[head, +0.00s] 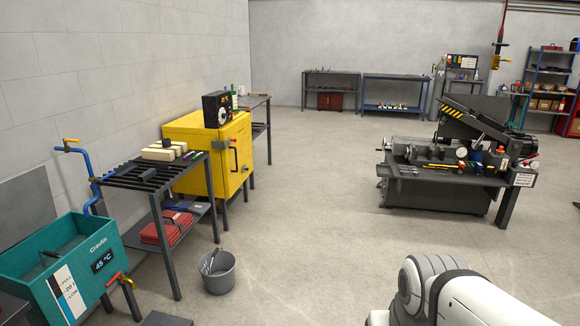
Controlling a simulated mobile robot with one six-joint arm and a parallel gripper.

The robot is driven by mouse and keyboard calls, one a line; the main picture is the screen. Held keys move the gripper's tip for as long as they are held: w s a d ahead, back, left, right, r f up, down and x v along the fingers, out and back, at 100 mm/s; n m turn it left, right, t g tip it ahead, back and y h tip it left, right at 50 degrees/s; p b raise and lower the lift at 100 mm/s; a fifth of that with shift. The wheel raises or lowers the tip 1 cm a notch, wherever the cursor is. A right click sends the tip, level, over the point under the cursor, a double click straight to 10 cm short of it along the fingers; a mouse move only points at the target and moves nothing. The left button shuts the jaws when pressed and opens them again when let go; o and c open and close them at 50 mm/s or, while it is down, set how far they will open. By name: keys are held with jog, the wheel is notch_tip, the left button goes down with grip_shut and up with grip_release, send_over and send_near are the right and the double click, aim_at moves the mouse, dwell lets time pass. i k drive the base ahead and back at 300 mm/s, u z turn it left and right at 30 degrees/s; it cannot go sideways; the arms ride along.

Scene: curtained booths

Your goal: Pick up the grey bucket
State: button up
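The grey bucket (217,279) stands upright on the concrete floor at the lower left of centre in the head view. It is close to the front right leg of a dark slatted table. A thin handle or rod-like item shows inside its open top; I cannot tell which. White links of my arm show at the lower right, well apart from the bucket. My gripper is outside the picture.
A teal tank (105,235) stands at left. A yellow cabinet (246,160) is behind. A machine bench (440,180) stands at right. The middle floor is clear.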

aim_at(216, 267)
jog(key=u, duration=0.1)
jog(key=i, duration=1.65)
jog(key=u, duration=0.85)
jog(key=i, duration=2.1)
jog(key=u, duration=0.55)
